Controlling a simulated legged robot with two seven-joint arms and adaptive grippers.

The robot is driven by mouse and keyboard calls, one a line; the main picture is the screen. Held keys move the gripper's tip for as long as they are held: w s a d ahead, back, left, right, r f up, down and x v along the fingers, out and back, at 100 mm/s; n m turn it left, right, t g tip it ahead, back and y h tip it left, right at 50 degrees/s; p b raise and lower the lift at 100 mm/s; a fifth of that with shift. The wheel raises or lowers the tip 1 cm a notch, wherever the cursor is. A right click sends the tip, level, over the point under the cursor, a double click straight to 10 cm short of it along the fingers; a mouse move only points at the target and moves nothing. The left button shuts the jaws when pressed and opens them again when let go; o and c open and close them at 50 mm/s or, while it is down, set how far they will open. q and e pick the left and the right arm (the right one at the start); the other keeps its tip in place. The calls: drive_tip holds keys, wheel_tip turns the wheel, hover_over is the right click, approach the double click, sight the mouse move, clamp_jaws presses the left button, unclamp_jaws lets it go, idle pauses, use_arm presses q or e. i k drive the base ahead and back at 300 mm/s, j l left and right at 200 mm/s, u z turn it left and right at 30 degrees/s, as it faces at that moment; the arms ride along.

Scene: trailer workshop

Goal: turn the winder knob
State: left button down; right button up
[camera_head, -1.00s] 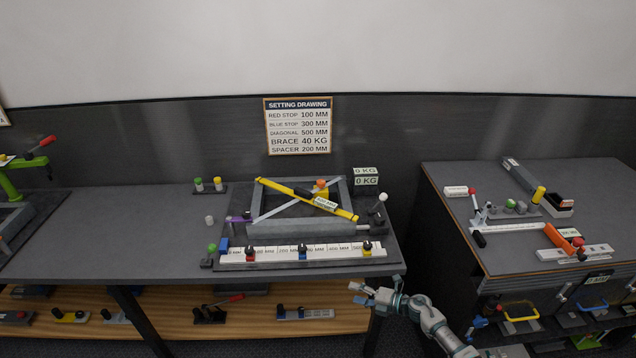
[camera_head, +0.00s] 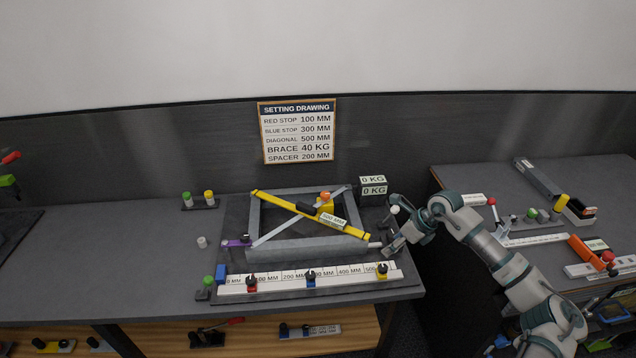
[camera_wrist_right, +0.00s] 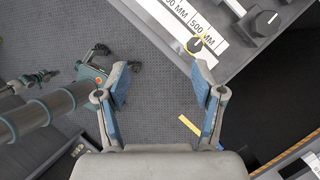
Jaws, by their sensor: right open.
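The fixture board (camera_head: 410,288) lies on the bench, with a grey frame (camera_head: 310,250) and a yellow diagonal bar (camera_head: 290,204). A white ball knob (camera_head: 394,210) stands at the frame's right end; I cannot tell whether it is the winder knob. A round black knob (camera_wrist_right: 268,22) on a dark block shows at the top right of the right wrist view. My right gripper (camera_head: 388,246) is beside the frame's right end and partly hides the winder area. In the wrist view the gripper (camera_wrist_right: 160,92) is open, with nothing between its fingers.
A ruler (camera_head: 350,270) with red, blue and yellow stops runs along the board's front. Two readouts (camera_head: 373,185) behind show 0 KG. A setting drawing (camera_head: 298,131) hangs on the wall. A second bench (camera_head: 480,172) stands right, across a gap.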

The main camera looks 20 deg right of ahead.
sight(325, 196)
drive_tip(key=i, duration=1.3)
